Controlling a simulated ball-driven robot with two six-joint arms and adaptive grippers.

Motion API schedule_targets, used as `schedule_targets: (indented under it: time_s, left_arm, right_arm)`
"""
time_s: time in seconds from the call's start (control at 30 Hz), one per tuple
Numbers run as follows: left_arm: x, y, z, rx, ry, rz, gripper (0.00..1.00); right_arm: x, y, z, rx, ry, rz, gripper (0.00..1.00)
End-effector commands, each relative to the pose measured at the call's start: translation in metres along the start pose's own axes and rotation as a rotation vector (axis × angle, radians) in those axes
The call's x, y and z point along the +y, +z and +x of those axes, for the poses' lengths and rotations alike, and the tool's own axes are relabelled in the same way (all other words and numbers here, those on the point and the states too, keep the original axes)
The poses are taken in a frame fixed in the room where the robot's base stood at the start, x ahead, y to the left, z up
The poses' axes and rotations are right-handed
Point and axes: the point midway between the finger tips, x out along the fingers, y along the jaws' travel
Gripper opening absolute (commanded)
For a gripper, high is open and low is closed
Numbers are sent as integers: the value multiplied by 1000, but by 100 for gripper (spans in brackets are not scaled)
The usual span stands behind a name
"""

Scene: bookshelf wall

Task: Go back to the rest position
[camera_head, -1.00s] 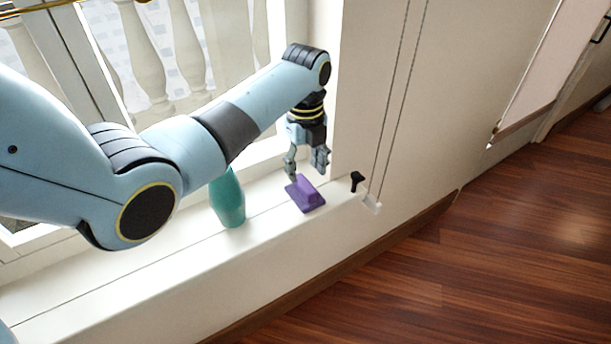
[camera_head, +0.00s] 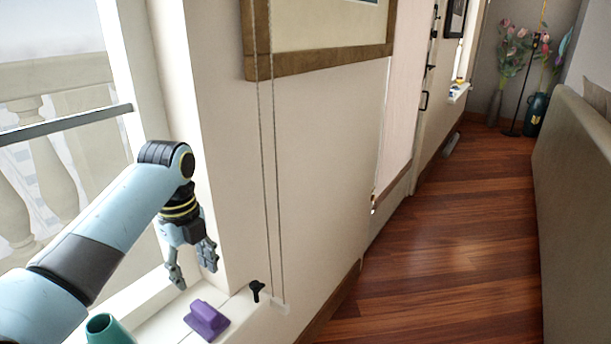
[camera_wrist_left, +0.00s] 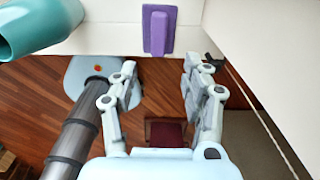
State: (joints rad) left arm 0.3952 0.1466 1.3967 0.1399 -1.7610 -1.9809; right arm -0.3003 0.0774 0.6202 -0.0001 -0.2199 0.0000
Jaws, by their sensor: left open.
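My left gripper (camera_head: 193,266) is open and empty in the head view, pointing down above the white window sill. In the left wrist view its two spread fingers (camera_wrist_left: 160,88) have nothing between them. A purple block-like object (camera_head: 206,319) lies on the sill below the gripper and apart from it; it also shows in the left wrist view (camera_wrist_left: 158,28). A teal vase-like object (camera_head: 106,331) stands on the sill to the left, partly cut off by the frame. My right gripper is not in view.
The window sill (camera_head: 163,329) runs along the wall below the window. A small black piece (camera_head: 256,290) with hanging cords is at the sill's right end. A framed picture (camera_head: 320,62) hangs on the wall. Wooden floor (camera_head: 450,240) lies open to the right, bounded by a grey-brown panel (camera_head: 580,200).

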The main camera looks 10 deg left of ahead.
Motion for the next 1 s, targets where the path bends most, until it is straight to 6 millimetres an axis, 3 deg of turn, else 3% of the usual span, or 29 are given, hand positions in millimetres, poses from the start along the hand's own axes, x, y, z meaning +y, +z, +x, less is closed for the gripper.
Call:
schedule_targets:
  time_s: [0.17, 0.33, 0.4, 0.6, 1.0]
  left_arm:
    - [31, -16, 15, -26, -22, -215, 48]
    - [98, -53, 23, -55, -106, -715, 48]
    - [123, -67, 18, -51, -148, -915, 48]
    - [171, -95, -2, -15, -229, -1307, 48]
    - [228, -127, -45, 84, -322, -1791, 48]
  right_arm:
    - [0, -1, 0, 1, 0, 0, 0]
    - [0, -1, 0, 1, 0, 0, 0]
    - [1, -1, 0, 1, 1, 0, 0]
    - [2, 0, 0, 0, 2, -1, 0]
    - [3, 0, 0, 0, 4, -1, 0]
